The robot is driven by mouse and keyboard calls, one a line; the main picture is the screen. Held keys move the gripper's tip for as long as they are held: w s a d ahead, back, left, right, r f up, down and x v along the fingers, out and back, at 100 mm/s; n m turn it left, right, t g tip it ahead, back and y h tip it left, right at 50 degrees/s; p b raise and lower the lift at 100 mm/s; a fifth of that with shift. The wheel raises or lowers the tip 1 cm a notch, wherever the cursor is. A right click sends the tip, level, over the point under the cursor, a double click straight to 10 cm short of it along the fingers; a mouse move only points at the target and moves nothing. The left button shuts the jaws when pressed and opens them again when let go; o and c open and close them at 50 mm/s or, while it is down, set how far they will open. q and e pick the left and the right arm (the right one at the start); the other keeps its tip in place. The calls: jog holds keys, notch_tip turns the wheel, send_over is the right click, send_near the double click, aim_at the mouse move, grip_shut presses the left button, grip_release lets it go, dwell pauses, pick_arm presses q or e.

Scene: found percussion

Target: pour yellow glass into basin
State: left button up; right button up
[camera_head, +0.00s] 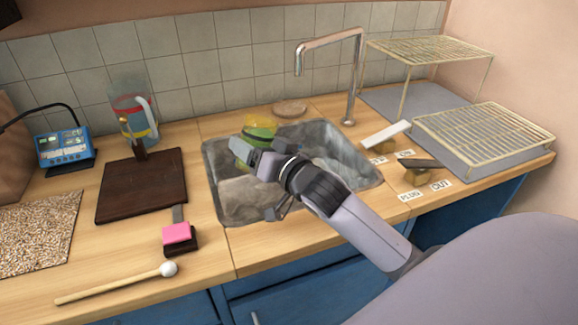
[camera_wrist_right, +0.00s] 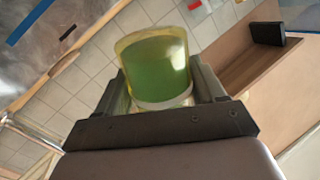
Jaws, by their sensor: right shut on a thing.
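My right gripper (camera_head: 250,152) is above the back left part of the basin (camera_head: 240,203), a grey metal sink set in the worktop. It is shut on the yellow glass (camera_head: 262,127), a see-through yellow tumbler partly hidden by the gripper. In the right wrist view the yellow glass (camera_wrist_right: 157,65) sits between the two fingers with green liquid filling much of it. I cannot tell exactly how far the glass is tilted. No stream of liquid shows. My left gripper is not in view.
A tall tap (camera_head: 352,85) stands behind the basin, and a round wooden disc (camera_head: 290,108) lies at its back edge. Wire racks (camera_head: 485,132) stand at the right. A dark board (camera_head: 140,187), a clear jug (camera_head: 128,100) and a mallet (camera_head: 115,284) are at the left.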

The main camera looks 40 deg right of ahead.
jog(key=shift+w+d+f+m+b, duration=0.1)
jog(key=shift+d+f+m+b, duration=0.3)
jog(key=shift+f+m+b, duration=0.15)
jog(key=shift+d+f+m+b, duration=0.1)
jog(key=shift+f+m+b, duration=0.15)
jog(key=shift+b, duration=0.1)
jog(key=shift+d+f+m+b, duration=0.2)
jog(key=shift+f+m+b, duration=0.1)
jog(key=shift+b, duration=0.15)
jog(key=shift+w+f+m+g+y+b, duration=0.1)
jog(key=shift+f+m+g+y+b, duration=0.2)
jog(key=shift+m+b, duration=0.35)
jog(key=shift+f+m+b, duration=0.25)
jog(key=shift+b, duration=0.05)
jog(key=shift+f+m+b, duration=0.3)
jog(key=shift+b, duration=0.1)
jog(key=shift+f+m+b, duration=0.3)
jog(key=shift+f+b, duration=0.15)
jog(key=shift+b, duration=0.15)
jog(key=shift+r, duration=0.2)
jog(key=shift+r+m+y, duration=0.3)
jog(key=shift+r+m, duration=0.05)
jog(key=shift+m, duration=0.45)
dwell(0.4)
